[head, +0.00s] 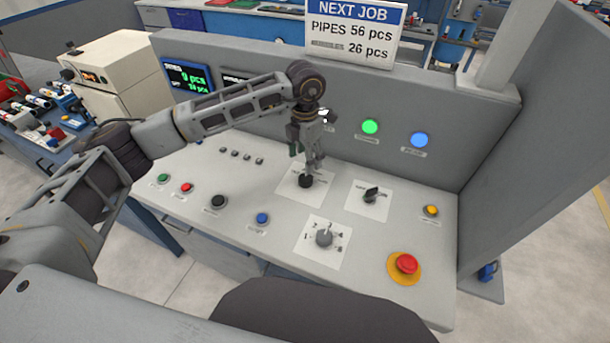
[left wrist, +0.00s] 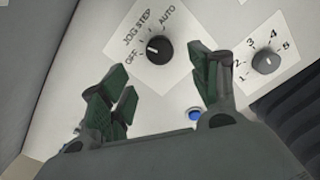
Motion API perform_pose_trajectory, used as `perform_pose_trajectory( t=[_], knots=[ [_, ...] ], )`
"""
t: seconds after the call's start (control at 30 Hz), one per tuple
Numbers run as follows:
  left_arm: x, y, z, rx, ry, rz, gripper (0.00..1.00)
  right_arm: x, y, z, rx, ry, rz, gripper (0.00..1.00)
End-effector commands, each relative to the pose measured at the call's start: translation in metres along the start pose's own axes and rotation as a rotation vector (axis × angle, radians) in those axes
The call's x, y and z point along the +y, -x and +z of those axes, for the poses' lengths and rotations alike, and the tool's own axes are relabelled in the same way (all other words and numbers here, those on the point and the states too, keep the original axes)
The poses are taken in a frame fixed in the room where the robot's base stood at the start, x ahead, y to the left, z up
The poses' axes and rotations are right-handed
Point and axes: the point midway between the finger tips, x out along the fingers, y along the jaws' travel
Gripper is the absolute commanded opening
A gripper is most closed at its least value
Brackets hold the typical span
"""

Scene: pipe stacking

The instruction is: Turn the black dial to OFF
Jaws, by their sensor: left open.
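The black dial (head: 305,181) sits on a white label on the sloping console. In the left wrist view the black dial (left wrist: 160,49) has OFF, JOG, STEP and AUTO around it. Its short white mark is on the left side of the knob, toward the OFF and JOG side; I cannot tell exactly which word it meets. My left gripper (head: 308,158) is just above the dial, pointing down. In the left wrist view the left gripper (left wrist: 162,82) is open and empty, with the dial beyond and between its green-padded fingers. Contact is not visible. My right gripper is out of view.
A black selector (head: 372,194) is right of the dial, and a grey numbered dial (head: 324,238) is in front. A red mushroom button (head: 406,264) is at the front right. Blue (head: 262,218) and black (head: 218,202) buttons lie left. The console's back panel (head: 440,180) rises behind.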

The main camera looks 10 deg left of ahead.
Motion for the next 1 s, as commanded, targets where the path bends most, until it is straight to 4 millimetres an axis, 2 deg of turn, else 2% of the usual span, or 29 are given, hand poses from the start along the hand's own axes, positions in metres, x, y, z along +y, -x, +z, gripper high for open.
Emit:
perform_pose_trajectory(
  t=[0.4, 0.6, 0.8, 1.0],
  knots=[
    [0.0, -0.056, -0.001, 0.002, 0.0, -0.001, 0.62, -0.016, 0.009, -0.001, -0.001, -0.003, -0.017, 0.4],
    [0.0, -0.076, 0.0, 0.0, 0.001, 0.0, 0.62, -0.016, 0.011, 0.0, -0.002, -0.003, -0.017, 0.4],
    [0.0, -0.085, -0.001, 0.001, 0.0, 0.0, 0.62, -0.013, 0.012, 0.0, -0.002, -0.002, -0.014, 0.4],
    [0.0, -0.086, 0.0, 0.0, 0.0, 0.0, 0.62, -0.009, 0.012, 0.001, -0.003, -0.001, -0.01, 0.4]
  ],
)
